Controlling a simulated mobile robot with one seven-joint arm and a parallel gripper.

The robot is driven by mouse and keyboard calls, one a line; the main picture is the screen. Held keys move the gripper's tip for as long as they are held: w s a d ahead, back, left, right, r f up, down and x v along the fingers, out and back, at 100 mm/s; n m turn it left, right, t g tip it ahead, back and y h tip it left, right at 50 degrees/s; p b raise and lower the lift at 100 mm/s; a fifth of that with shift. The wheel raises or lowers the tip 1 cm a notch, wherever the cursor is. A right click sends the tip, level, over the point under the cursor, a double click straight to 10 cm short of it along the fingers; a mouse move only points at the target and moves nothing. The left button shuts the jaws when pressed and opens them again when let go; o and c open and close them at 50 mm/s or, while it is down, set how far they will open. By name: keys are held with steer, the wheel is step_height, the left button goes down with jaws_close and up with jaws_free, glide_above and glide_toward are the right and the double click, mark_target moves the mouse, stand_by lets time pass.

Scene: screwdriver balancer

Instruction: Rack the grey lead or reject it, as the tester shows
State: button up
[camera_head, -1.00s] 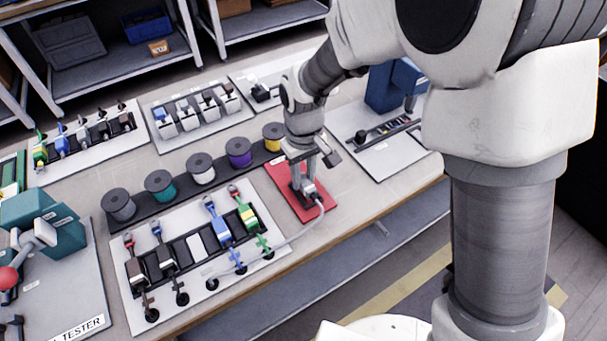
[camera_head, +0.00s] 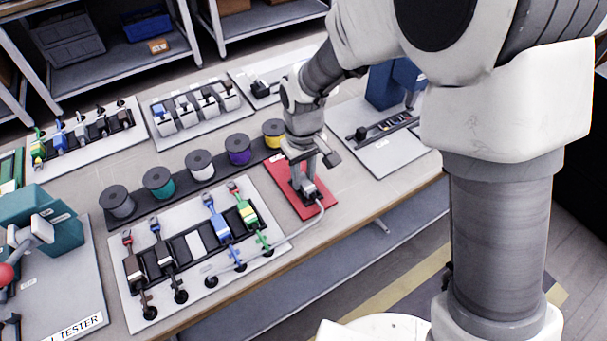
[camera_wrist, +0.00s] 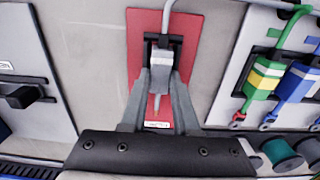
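The grey lead's plug end (camera_head: 309,190) is at the red plate (camera_head: 323,203), in or just over its black holder. Its grey cable runs left to the lead board (camera_head: 205,272), whose middle slot (camera_head: 196,243) is empty. My gripper (camera_head: 302,178) points down at the plug. In the wrist view, the grey plug (camera_wrist: 160,62) lies between the fingertips of my gripper (camera_wrist: 161,80), which appear closed against its sides. The red plate (camera_wrist: 142,30) shows around it. The tester (camera_head: 50,235) is a teal box at the left, partly cut off; no clear reading shows.
The board's other slots hold brown, black, blue and green leads. Several spools (camera_head: 200,165) stand in a row behind it. A grey panel with a blue block (camera_head: 385,82) is right of the red plate. Another board of leads (camera_head: 85,135) and a block fixture (camera_head: 195,108) are behind.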

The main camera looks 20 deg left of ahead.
steer(key=o, duration=0.5)
steer(key=shift+r, duration=0.1)
step_height(320, 180, up, 17)
steer(key=p, duration=0.3)
steer(key=shift+r, duration=0.15)
steer(key=s+d+r+m+t+p, duration=0.2)
steer(key=s+d+r+m, duration=0.1)
steer(key=d, duration=0.6)
steer(key=s+d+r+m+t+p, duration=0.1)
steer(key=s+d+r+m+p, duration=0.1)
steer(key=d+r, duration=0.4)
steer(key=s+d+r+m+t+p, duration=0.2)
steer(key=s+d+r+m, duration=0.3)
steer(key=d, duration=0.9)
steer(key=shift+s+d+r+t, duration=0.1)
steer(key=shift+d+r+t, duration=0.05)
steer(key=shift+r+t, duration=0.15)
